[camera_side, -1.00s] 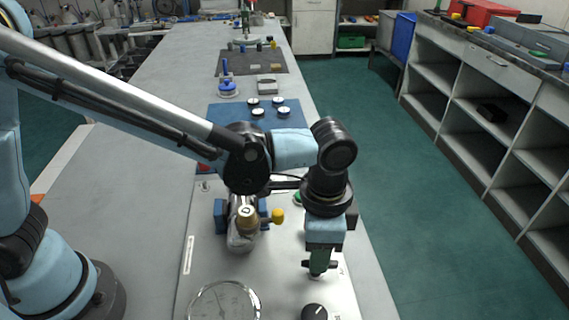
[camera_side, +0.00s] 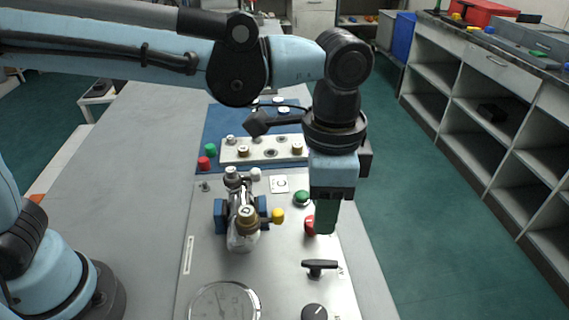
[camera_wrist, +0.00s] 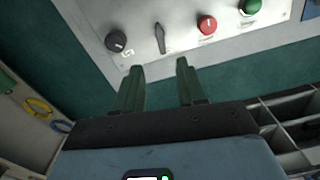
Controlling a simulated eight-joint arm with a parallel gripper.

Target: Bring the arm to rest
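My gripper (camera_wrist: 160,88) shows in the wrist view with its two green fingers apart and nothing between them. In the side view my gripper (camera_side: 325,222) hangs above the panel (camera_side: 275,275), pointing down and clear of it. The black T-handle (camera_side: 320,265) stands on the panel below the fingers; in the wrist view the handle (camera_wrist: 160,38) lies just beyond the fingertips. A red knob (camera_side: 311,225) is partly hidden behind the fingers in the side view and shows whole in the wrist view (camera_wrist: 207,24).
A black knob (camera_side: 314,312), a gauge (camera_side: 225,303), a green button (camera_side: 302,198) and a brass-topped valve (camera_side: 246,217) are on the panel. A block with fittings (camera_side: 262,150) lies behind it on a blue mat (camera_side: 212,122). The floor to the right is open before the shelves (camera_side: 500,120).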

